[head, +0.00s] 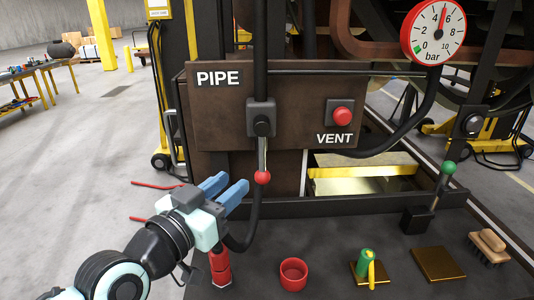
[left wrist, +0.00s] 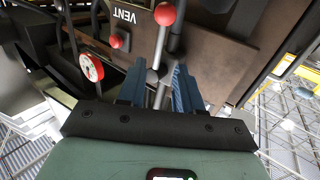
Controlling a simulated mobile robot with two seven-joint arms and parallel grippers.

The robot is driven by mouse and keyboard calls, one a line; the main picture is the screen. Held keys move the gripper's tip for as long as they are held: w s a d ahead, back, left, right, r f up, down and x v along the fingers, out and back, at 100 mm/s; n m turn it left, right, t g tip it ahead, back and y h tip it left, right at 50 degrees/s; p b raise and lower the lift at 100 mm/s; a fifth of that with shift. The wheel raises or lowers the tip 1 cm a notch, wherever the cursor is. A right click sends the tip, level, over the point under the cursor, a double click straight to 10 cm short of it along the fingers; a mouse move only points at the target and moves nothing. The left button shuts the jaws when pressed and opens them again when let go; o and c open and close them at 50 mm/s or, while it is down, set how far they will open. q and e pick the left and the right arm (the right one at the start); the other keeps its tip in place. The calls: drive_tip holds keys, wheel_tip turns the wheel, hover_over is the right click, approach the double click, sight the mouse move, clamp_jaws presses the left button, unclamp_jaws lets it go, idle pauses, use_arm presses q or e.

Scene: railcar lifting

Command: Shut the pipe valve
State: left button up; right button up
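The PIPE valve (head: 262,122) sits on the brown panel (head: 215,118), in line with a vertical black pipe. Its grey lever (head: 263,155) points straight down, along the pipe, and ends in a red ball (head: 262,177). My left gripper (head: 234,184) is open, with its blue fingers just left of the red ball in the head view. In the left wrist view, the red ball (left wrist: 165,14) shows beyond the two spread fingers (left wrist: 158,82). I cannot tell whether they touch anything. My right gripper is not in view.
A red VENT button (head: 342,116) is right of the valve. A gauge (head: 433,32) hangs upper right. The dark bench (head: 330,250) holds a red cup (head: 293,274), a green-and-yellow item (head: 368,266), a brush (head: 489,246) and a green-knobbed lever (head: 448,168).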

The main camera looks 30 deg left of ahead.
sight(260, 161)
use_arm(q)
drive_tip(key=w+p, duration=0.1)
drive_tip(key=w, duration=0.4)
drive_tip(key=w+p, duration=0.1)
drive_tip(key=w, duration=0.5)
drive_tip(key=shift+w+d, duration=0.2)
drive_tip(key=shift+w, duration=0.05)
clamp_jaws()
